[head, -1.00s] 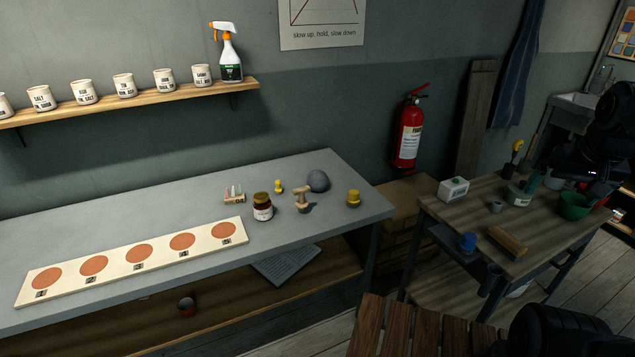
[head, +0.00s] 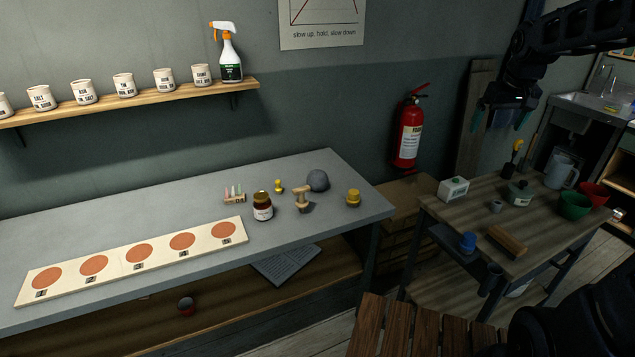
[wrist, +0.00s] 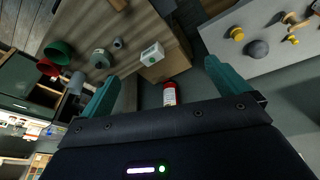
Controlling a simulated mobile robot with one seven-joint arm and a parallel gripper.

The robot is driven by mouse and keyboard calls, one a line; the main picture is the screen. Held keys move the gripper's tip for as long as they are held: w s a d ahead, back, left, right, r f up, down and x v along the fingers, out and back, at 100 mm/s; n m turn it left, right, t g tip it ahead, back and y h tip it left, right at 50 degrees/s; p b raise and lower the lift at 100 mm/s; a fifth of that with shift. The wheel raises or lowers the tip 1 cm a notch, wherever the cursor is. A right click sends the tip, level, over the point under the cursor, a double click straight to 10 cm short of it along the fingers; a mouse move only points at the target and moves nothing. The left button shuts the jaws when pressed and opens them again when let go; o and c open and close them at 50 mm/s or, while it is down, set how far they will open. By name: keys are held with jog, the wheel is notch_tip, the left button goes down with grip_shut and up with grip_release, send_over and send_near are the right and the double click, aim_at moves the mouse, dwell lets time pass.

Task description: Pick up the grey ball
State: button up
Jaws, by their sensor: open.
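The grey ball (head: 317,181) rests on the grey table near its back right part, behind a wooden stamp-like tool (head: 302,197). In the wrist view the ball (wrist: 256,49) shows at the upper right, beyond the right finger. My gripper (head: 503,118) is in the air at the upper right of the head view, above the wooden side table and well right of the ball. Its two teal fingers (wrist: 160,85) are apart with nothing between them.
A numbered board (head: 205,240) lies at the front left. A fire extinguisher (head: 408,135) hangs on the wall between the grey table and the side table (head: 470,225).

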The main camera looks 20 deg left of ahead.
jog(key=w+a+f+n, duration=0.2)
jog(key=w+a+n, duration=0.1)
jog(key=w+a, duration=0.8)
jog(key=n+g, duration=0.3)
jog(key=n, duration=0.3)
send_over(319, 172)
jog(key=d, duration=0.1)
jog(key=shift+y, duration=0.3)
jog(key=f, duration=2.7)
jog(key=shift+w+d+f, duration=0.15)
jog(key=shift+d, duration=0.05)
jog(key=shift+a+f, duration=0.25)
jog(key=shift+f, duration=0.2)
jog(key=f, duration=0.5)
jog(key=shift+a+f, duration=0.1)
jog(key=shift+a, duration=0.25)
jog(key=shift+w+a+f, duration=0.1)
jog(key=shift+a+f, duration=0.1)
jog(key=shift+f, duration=0.6)
jog(key=shift+s+a+f, duration=0.1)
jog(key=shift+a+f, duration=0.05)
jog(key=shift+f, duration=0.7)
jog(key=shift+w+a+f, duration=0.1)
jog(key=shift+a+f, duration=0.1)
jog(key=shift+f, duration=0.6)
jog(key=c, duration=1.5)
jog(key=shift+c, duration=0.2)
